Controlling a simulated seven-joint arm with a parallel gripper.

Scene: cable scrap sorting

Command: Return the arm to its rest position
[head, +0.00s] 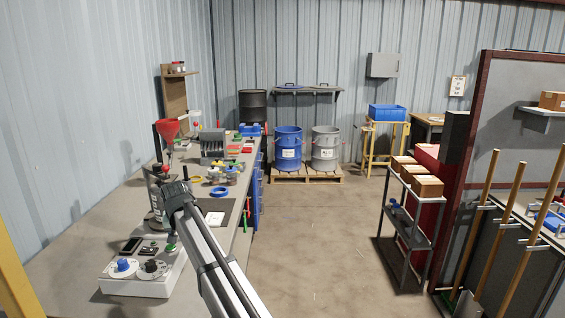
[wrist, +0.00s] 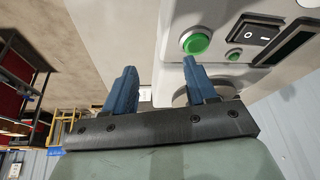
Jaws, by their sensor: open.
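My gripper (wrist: 159,68) shows in the wrist view with its two blue fingers apart and nothing between them. A light grey machine housing (wrist: 175,20) with a large green button (wrist: 197,43) is close to the right finger; I cannot tell whether they touch. In the head view my arm (head: 205,240) reaches up from the bottom edge over the front of the long workbench (head: 75,240). The gripper's fingers cannot be made out clearly there.
A white box (head: 135,287) with round parts on top stands at the bench's near end. A blue drum (head: 288,147) and a grey drum (head: 325,147) stand behind. The floor right of the bench is clear.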

